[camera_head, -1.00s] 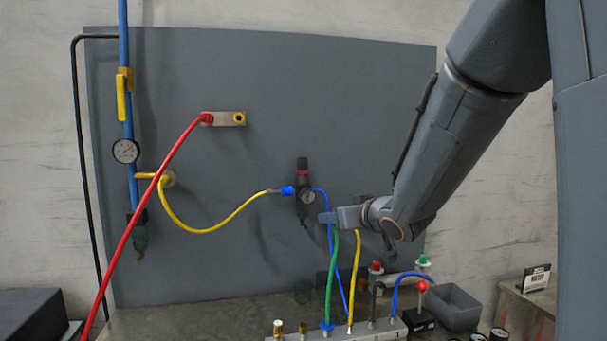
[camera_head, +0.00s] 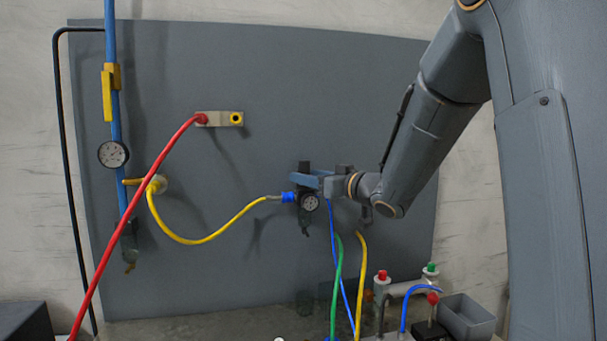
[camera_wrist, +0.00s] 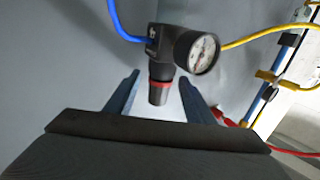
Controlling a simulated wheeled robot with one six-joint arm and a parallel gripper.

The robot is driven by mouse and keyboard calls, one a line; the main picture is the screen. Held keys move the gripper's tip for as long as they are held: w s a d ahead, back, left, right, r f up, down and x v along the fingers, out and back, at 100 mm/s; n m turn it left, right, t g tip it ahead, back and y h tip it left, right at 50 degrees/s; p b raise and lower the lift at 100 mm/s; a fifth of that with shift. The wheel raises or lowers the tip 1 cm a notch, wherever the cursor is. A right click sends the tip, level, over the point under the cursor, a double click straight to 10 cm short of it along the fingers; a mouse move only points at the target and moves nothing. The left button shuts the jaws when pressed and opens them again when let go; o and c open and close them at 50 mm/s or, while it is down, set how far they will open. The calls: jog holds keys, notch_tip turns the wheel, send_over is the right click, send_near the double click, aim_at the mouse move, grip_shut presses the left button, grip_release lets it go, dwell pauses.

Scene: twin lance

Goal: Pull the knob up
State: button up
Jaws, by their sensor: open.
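The black knob (camera_head: 304,166) is on top of the regulator (camera_head: 306,222), which is fixed to the grey panel and has a round gauge (camera_head: 310,202). My gripper (camera_head: 303,182) is open at the knob's height, and its blue fingers hide the knob's lower part in the head view. In the wrist view the knob (camera_wrist: 159,91) with its red ring appears between the two open fingers (camera_wrist: 160,77), with visible gaps on both sides. Whether the fingertips reach past the knob in depth is hard to tell.
A yellow hose (camera_head: 218,237) joins the regulator from the left, and a blue hose (camera_head: 333,250) hangs below it. A red hose (camera_head: 135,225) crosses the left side. Hoses, a red and a green button and a grey bin (camera_head: 468,316) lie below right.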

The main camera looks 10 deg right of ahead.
jog(key=shift+x, duration=1.15)
grip_shut()
jog(key=shift+r+p, duration=0.65)
jog(key=shift+p, duration=0.15)
grip_release()
jog(key=shift+s, duration=0.1)
jog(key=b+v, duration=0.2)
jog(key=v, duration=0.5)
jog(key=shift+s+d, duration=0.2)
jog(key=shift+s, duration=0.1)
